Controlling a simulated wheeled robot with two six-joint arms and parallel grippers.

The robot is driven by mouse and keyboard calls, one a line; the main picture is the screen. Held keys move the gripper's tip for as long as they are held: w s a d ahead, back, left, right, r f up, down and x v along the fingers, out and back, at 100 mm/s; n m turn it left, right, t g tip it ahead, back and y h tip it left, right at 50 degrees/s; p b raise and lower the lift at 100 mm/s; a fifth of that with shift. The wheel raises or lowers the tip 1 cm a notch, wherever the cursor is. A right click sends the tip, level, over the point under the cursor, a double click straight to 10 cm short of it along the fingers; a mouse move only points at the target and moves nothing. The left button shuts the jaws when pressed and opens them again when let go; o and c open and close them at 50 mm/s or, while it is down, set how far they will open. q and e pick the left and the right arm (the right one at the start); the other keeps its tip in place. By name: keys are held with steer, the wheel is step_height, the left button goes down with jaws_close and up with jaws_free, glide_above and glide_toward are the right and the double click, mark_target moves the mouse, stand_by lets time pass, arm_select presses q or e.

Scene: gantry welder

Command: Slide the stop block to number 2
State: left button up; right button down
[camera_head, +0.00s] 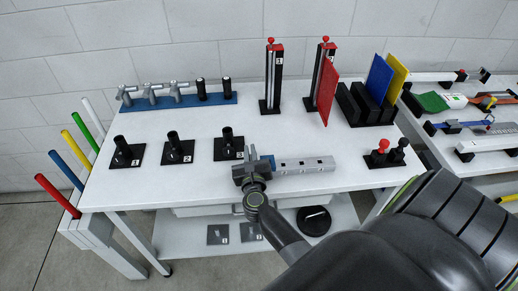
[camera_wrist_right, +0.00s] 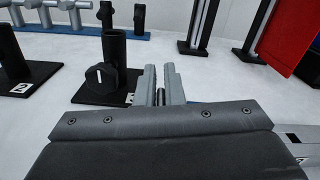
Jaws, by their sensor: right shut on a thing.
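A light grey rail (camera_head: 305,164) with small dark marks along its top lies near the front edge of the white table. A blue part (camera_head: 268,161) shows at its left end, beside my gripper. My right gripper (camera_head: 252,166) is at this left end, with its jaws closed on a piece that they mostly hide; it appears to be the stop block. In the right wrist view the two grey fingers (camera_wrist_right: 160,85) stand close together, and part of the rail (camera_wrist_right: 298,135) shows at the lower right. The marks are too small to read. My left gripper is not in view.
Black posts on numbered plates (camera_head: 180,151) stand left of the gripper; one post with a round knob (camera_wrist_right: 101,77) is close to the fingers. Red and black knobs (camera_head: 381,150) stand right of the rail. Coloured panels (camera_head: 328,88) and upright slides (camera_head: 273,78) stand behind.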

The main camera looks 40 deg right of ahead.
steer(key=shift+s+d+p, duration=0.1)
steer(key=shift+s+d, duration=0.35)
steer(key=shift+d, duration=0.25)
steer(key=shift+s+d+p, duration=0.1)
steer(key=shift+s+d, duration=0.35)
steer(key=shift+d, duration=0.3)
steer(key=shift+s+d+p, duration=0.1)
steer(key=shift+s+d, duration=0.35)
steer(key=shift+d, duration=0.25)
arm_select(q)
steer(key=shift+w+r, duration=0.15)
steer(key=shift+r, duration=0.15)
arm_select(e)
steer(key=c, duration=1.1)
jaws_free()
